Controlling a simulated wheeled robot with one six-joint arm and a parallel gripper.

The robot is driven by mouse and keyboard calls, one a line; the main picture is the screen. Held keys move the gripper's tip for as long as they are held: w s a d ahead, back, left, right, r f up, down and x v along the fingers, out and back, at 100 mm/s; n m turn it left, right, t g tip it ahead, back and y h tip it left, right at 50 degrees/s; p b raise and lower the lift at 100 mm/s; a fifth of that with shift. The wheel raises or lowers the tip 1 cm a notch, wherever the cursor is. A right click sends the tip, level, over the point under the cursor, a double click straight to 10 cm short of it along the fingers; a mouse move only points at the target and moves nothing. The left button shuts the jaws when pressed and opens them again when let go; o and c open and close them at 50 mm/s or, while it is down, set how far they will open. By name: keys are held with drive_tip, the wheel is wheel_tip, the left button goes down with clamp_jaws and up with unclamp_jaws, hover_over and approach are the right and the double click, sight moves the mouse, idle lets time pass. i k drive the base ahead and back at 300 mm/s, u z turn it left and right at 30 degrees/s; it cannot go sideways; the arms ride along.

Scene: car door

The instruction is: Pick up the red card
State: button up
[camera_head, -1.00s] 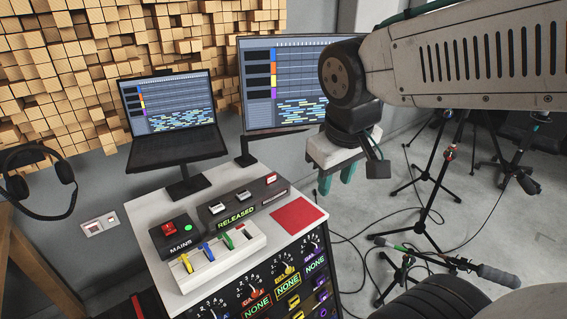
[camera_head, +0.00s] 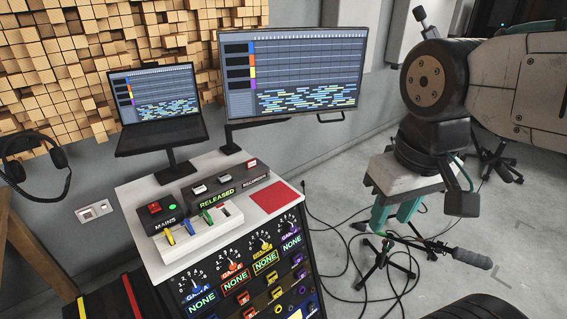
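The red card (camera_head: 269,202) lies flat on the white top of the equipment rack, at its right front corner. My gripper (camera_head: 395,226) hangs to the right of the rack with its teal fingers pointing down. It is well apart from the card. The two fingers are spread with a gap between them and nothing shows in the gap.
The rack top (camera_head: 142,203) also carries a MAINS box (camera_head: 160,220), a RELEASED switch box (camera_head: 217,190) and a slider panel (camera_head: 195,230). A laptop (camera_head: 158,110) and a monitor (camera_head: 300,75) stand behind. A microphone stand (camera_head: 440,246) and cables are at the right.

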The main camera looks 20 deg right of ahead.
sight(250, 164)
drive_tip(key=z, duration=1.65)
drive_tip(key=k, duration=0.65)
drive_tip(key=u, duration=0.75)
drive_tip(key=i, duration=1)
drive_tip(key=z, duration=0.05)
